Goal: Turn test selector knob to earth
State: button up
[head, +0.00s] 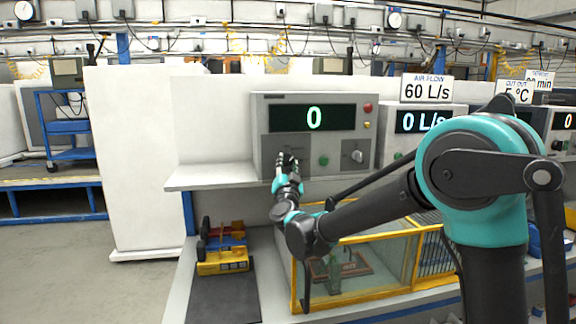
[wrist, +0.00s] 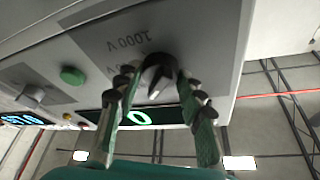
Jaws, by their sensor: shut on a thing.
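The tester (head: 262,140) is a grey box on a white shelf, with a dark display showing a green 0. A black selector knob (wrist: 158,72) sits on its front panel; "1000 V" is printed beside it in the wrist view, along with a second, partly hidden label. My gripper (head: 287,160) is at the left part of the panel and hides the knob in the head view. In the wrist view, its two fingers (wrist: 158,88) stand on either side of the knob and are shut on it. I cannot read an earth label.
A green button (head: 323,160) and another knob (head: 355,156) are right of my gripper on the panel. The white shelf (head: 215,177) lies below. A yellow-framed glass case (head: 380,262) and a yellow device (head: 223,262) stand on the bench underneath.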

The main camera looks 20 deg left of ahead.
jog(key=shift+m+h, duration=0.4)
jog(key=shift+m, duration=0.7)
jog(key=o, duration=1.2)
jog(key=shift+c, duration=0.2)
jog(key=shift+s, duration=0.15)
jog(key=v, duration=1.1)
jog(key=shift+s+f, duration=0.15)
jog(key=shift+s, duration=0.2)
jog(key=shift+d, duration=0.1)
